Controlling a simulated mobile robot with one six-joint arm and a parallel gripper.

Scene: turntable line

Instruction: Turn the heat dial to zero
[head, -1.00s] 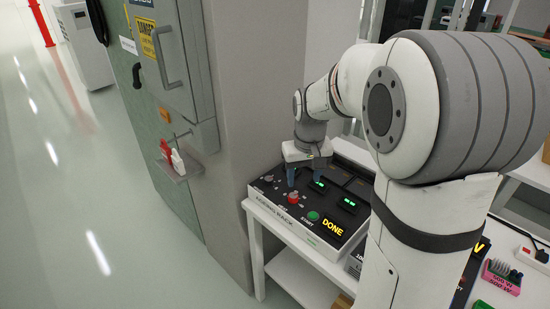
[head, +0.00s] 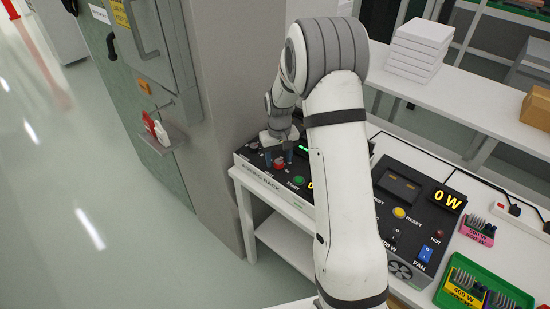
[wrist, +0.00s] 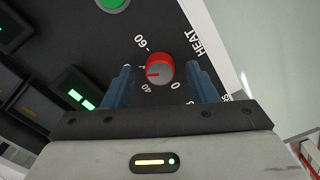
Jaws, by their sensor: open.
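The heat dial (wrist: 160,68) is a round red knob with a grey face on a black panel (wrist: 225,62). In the head view the dial (head: 279,164) is a small red knob at the panel's front left. My gripper (wrist: 163,82) is open, its blue fingers on either side of the dial. A gap shows on both sides of the knob. In the head view my gripper (head: 278,158) is right over the dial.
A green start button (head: 299,181) lies just right of the dial. A second panel (head: 412,210) with a yellow button and a 0 W display stands to the right. A grey pillar (head: 215,60) rises close behind on the left.

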